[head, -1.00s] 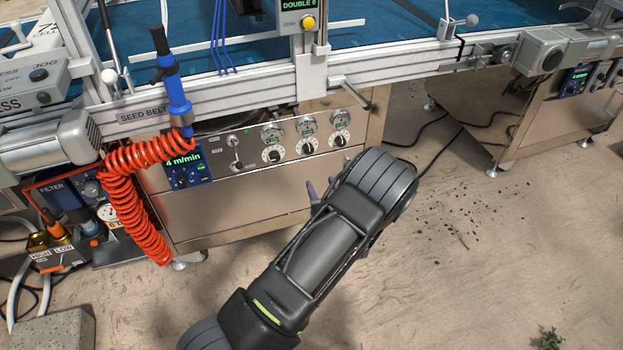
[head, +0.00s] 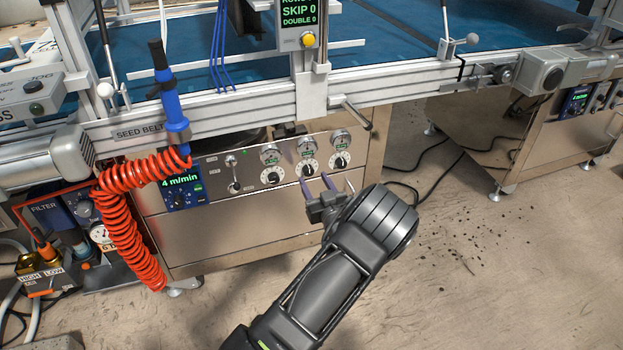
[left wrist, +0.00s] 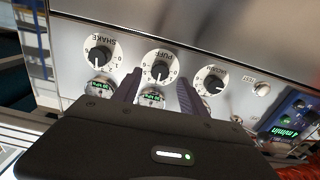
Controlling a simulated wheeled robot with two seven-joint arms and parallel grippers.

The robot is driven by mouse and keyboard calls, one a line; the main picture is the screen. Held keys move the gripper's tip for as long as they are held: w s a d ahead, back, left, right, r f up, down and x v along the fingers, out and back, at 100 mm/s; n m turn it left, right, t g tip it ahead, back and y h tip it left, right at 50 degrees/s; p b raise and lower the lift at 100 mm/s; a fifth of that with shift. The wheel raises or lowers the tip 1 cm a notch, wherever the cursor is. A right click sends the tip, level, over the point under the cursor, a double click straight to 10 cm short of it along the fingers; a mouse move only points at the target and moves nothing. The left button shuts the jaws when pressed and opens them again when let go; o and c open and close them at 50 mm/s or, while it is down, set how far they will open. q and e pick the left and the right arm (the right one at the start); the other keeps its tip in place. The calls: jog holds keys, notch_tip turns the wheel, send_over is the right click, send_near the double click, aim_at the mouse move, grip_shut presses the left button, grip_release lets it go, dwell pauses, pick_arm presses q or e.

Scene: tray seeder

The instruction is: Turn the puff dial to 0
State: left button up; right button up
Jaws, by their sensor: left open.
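The puff dial (head: 308,169) is the middle of three white-faced dials with black knobs on the steel front panel. In the left wrist view it appears upside down, labelled PUFF (left wrist: 160,70), between the SHAKE dial (left wrist: 102,54) and the vacuum dial (left wrist: 210,80). My left gripper (head: 317,182) is open and empty, just in front of the panel below the puff dial. In the left wrist view its two fingers (left wrist: 159,82) point at the puff dial, one toward each side. I cannot tell whether they touch it. The exact pointer setting is too small to read. My right gripper is not in view.
A coiled red hose (head: 125,220) hangs left of the panel, by the blue 4 m/min display (head: 182,185). A handle (head: 357,112) juts out above the dials, on the machine's rail. The floor at right is mostly clear.

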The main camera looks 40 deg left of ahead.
aim_at(310, 173)
pick_arm(q)
jog(key=shift+x, duration=1.5)
jog(key=shift+c, duration=0.4)
grip_shut()
